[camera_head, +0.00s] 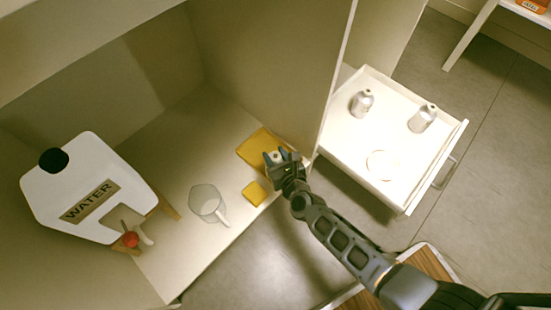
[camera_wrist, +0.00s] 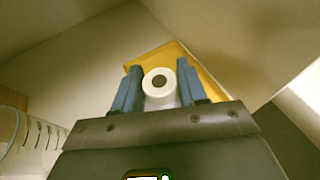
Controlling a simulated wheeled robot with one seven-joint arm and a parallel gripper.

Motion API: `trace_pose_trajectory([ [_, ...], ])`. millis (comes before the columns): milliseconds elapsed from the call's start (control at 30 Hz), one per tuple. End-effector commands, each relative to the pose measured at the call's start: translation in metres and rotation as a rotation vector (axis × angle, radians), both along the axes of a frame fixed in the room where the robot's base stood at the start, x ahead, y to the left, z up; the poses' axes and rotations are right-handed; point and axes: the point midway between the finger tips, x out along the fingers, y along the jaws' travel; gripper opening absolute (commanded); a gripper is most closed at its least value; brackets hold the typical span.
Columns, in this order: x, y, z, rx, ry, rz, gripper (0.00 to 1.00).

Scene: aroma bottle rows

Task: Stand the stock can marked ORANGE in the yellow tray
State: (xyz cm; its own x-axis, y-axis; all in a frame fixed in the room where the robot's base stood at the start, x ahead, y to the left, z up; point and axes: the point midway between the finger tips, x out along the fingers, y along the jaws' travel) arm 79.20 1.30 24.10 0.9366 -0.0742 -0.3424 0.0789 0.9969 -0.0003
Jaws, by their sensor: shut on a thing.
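My gripper (camera_head: 283,158) is shut on a pale can with a round top and a dark centre. In the wrist view the can (camera_wrist: 159,82) stands between the two blue fingers of my gripper (camera_wrist: 160,90). No label on it is readable. The yellow tray (camera_head: 258,142) lies on the shelf floor by the right wall, partly behind my gripper. In the wrist view the yellow tray (camera_wrist: 150,55) shows behind and around the can. I cannot tell whether the can touches the tray floor.
A white WATER jug (camera_head: 90,190) with a red tap stands at left. A clear measuring jug (camera_head: 207,203) and a small yellow block (camera_head: 254,194) are left of my arm. An open white drawer (camera_head: 400,190) at right holds two silver cans (camera_head: 362,102), (camera_head: 423,118). The cabinet wall divides them.

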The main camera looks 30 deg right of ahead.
Motion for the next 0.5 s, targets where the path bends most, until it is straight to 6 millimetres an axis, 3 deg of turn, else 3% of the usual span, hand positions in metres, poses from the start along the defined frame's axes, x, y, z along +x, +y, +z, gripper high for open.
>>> trace_pose_trajectory([
  [367,0.0008,-0.0004,-0.0027,0.000,-0.002,-0.001,0.00],
  [400,0.0000,-0.0004,-0.0037,0.000,0.000,-0.001,0.42],
  [500,0.0000,-0.0004,-0.0027,0.000,0.000,0.000,0.52],
])
